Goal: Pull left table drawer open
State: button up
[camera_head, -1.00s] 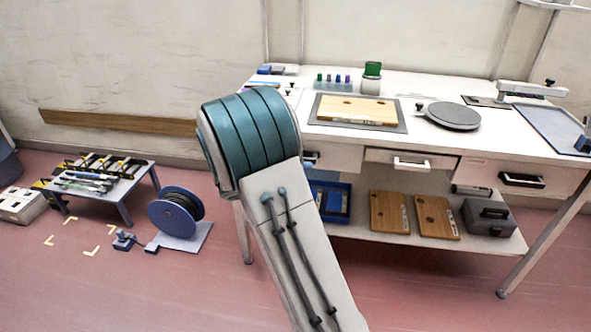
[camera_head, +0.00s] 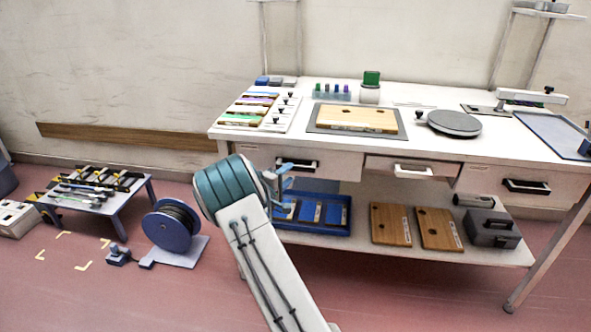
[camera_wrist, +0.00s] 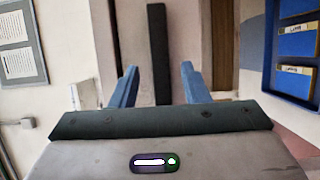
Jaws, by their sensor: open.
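The left table drawer (camera_head: 335,167) is a pale front under the left part of the white table, and it looks shut. Its dark handle (camera_head: 306,166) is partly hidden by my gripper (camera_head: 284,174), which is just in front of the drawer's left part. In the wrist view the handle shows as a long dark upright bar (camera_wrist: 157,40). My two blue fingers stand apart, one on each side of this bar in the picture. I cannot tell whether they touch it or how deep they reach.
A blue tray (camera_head: 335,229) and wooden boards (camera_head: 389,224) lie on the shelf below. A middle drawer (camera_head: 440,167) and a right drawer (camera_head: 480,180) sit alongside. A cable reel (camera_head: 168,232) and low blue table (camera_head: 117,207) stand at left. Open floor lies in front.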

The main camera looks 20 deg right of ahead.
aim_at(294, 169)
jog(key=x, duration=0.5)
jog(key=shift+w+d, duration=0.1)
jog(key=shift+w, duration=0.05)
grip_shut()
